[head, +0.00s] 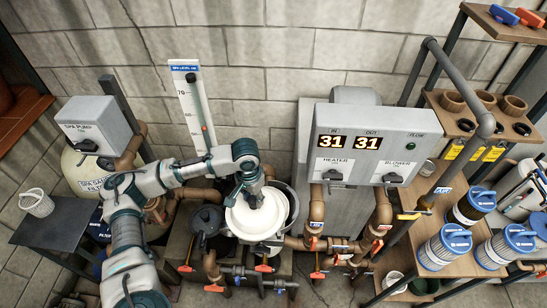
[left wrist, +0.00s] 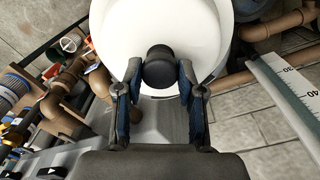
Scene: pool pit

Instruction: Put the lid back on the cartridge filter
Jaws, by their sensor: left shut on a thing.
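The lid (head: 240,220) is a round white disc with a dark knob, at the middle of the head view. It fills the top of the left wrist view, where its black knob (left wrist: 158,66) shows clearly. My left gripper (head: 254,198) comes down on it from above. In the left wrist view its two fingers (left wrist: 159,80) are shut on the knob from both sides. The lid is over the cartridge filter's white body, which it mostly hides. I cannot tell whether the lid touches the rim or is apart from it. My right gripper is not in view.
A dark pot-like housing (head: 207,220) stands just left of the lid. Brown pipes and red-handled valves (head: 264,264) run below it. A grey heater and blower box (head: 370,145) is on the right. A level gauge (head: 190,105) stands behind. Blue-topped cartridges (head: 445,246) stand on the right shelf.

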